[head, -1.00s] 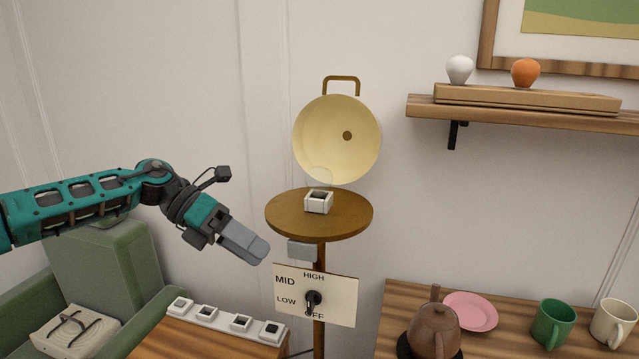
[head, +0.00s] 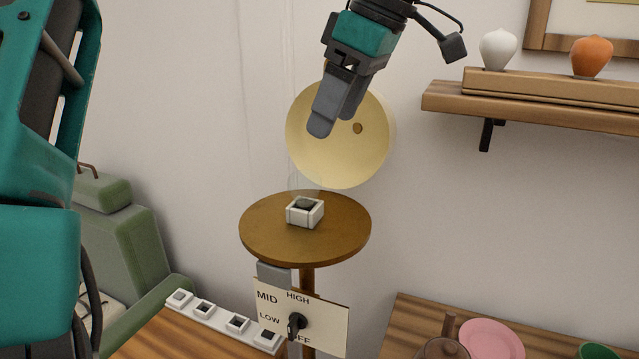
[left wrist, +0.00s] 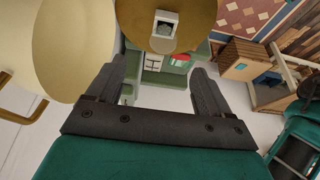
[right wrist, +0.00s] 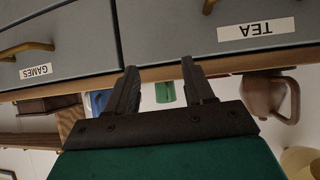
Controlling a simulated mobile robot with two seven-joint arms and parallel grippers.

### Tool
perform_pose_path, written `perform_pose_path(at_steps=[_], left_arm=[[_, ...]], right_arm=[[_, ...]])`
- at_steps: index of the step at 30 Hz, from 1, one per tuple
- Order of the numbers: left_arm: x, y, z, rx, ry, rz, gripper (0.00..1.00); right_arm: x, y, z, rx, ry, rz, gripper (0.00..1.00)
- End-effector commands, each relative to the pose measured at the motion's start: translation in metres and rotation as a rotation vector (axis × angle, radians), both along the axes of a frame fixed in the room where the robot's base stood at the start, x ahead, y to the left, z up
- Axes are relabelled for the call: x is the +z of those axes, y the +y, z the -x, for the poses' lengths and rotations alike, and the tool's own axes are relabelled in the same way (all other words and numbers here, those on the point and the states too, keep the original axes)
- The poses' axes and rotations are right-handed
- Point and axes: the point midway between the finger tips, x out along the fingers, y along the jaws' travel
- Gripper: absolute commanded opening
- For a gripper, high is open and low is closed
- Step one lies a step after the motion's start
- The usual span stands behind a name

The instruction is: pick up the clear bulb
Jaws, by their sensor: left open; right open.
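The clear bulb (head: 303,185) is a faint, see-through globe, hard to make out against the wall. It stands upright in a small white square socket (head: 305,213) on a round brown wooden top (head: 345,235). My left gripper (head: 330,125) hangs above the bulb, apart from it, fingers angled down in front of the cream shade. My right gripper (right wrist: 159,68) is open and empty, in front of drawers.
The cream dish-shaped shade (head: 350,160) stands close behind the bulb. A switch plate (head: 325,325) hangs below the round top. A strip of sockets (head: 222,318) lies lower left.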

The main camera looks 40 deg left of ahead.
Motion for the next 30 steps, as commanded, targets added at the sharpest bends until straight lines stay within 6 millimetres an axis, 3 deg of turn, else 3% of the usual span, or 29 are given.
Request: perform_pose_path(at_steps=[3,9,17,24,30], left_arm=[[-0.022,0.008,0.003,0.003,0.002,-0.002,0.80],[-0.052,0.020,0.007,0.002,0.001,0.000,0.80],[-0.071,0.027,0.010,0.002,0.002,0.003,0.80],[-0.103,0.039,0.016,0.003,0.002,0.003,0.80],[-0.111,0.042,0.016,0.003,-0.001,0.004,0.80]], right_arm=[[-0.013,0.000,0.006,0.000,0.015,0.000,0.53],[-0.018,0.000,0.008,0.001,0.020,0.001,0.53],[-0.019,0.000,0.008,0.001,0.020,0.001,0.53],[-0.018,0.000,0.007,0.002,0.017,0.001,0.53],[-0.017,0.000,0.004,0.001,0.012,0.001,0.53]])
